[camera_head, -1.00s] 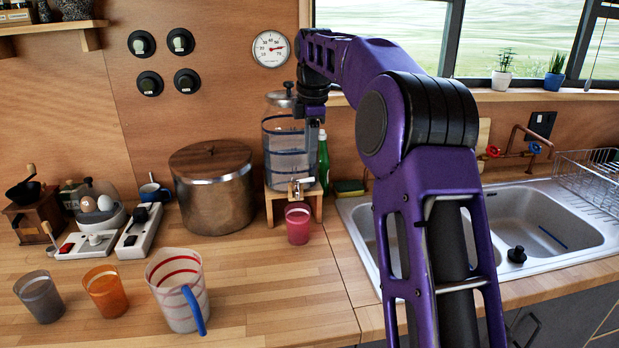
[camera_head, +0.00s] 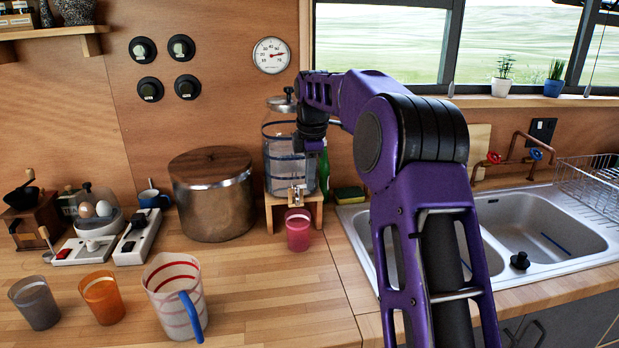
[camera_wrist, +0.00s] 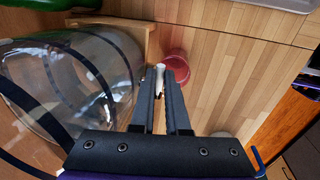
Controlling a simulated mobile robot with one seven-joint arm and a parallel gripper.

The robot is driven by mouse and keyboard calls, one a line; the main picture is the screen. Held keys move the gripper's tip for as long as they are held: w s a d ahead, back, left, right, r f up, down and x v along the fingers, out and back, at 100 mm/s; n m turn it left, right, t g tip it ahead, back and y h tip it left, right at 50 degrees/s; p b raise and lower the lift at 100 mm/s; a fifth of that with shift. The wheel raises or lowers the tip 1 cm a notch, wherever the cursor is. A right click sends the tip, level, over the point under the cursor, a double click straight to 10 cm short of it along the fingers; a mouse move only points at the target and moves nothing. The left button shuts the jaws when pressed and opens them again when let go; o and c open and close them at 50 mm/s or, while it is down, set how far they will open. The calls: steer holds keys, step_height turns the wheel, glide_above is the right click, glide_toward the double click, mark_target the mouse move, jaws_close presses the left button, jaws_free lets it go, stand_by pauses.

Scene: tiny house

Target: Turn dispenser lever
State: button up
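The clear glass dispenser (camera_head: 278,158) with dark bands stands on a small wooden stand (camera_head: 270,213). Its tap and lever (camera_head: 297,191) stick out at the front, above a pink-red cup (camera_head: 298,231). My gripper (camera_head: 310,168) points down in front of the dispenser, just above the tap; its fingertips are hard to make out there. In the wrist view, the two dark fingers of my gripper (camera_wrist: 166,68) are a narrow gap apart. The cup (camera_wrist: 174,66) is below, partly hidden by the fingers.
A large metal pot (camera_head: 213,210) stands left of the dispenser. A measuring jug (camera_head: 172,290), an orange cup (camera_head: 103,298) and a grey cup (camera_head: 36,302) stand at the front left. A green bottle (camera_head: 324,168) is behind. The sink (camera_head: 540,235) is right.

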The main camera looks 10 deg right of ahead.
steer(key=shift+s+r+m+p, duration=0.1)
steer(key=shift+r+m+p, duration=0.05)
steer(key=shift+m+p, duration=0.2)
jaws_close()
steer(key=shift+s+a+m+h+p, duration=0.15)
steer(key=shift+s+m+h+p, duration=0.1)
steer(key=shift+m+p, duration=0.6)
steer(key=shift+s+a+m+h+p, duration=0.15)
steer(key=shift+m+p, duration=0.25)
steer(key=shift+m, duration=0.7)
steer(key=shift+s+a+m+h+p, duration=0.1)
steer(key=shift+s+m+h+p, duration=0.15)
steer(key=shift+m+p, duration=0.6)
steer(key=shift+m, duration=0.25)
steer(key=o, duration=0.6)
jaws_free()
steer(key=shift+o, duration=0.2)
steer(key=v, duration=1.7)
steer(key=shift+r, duration=0.15)
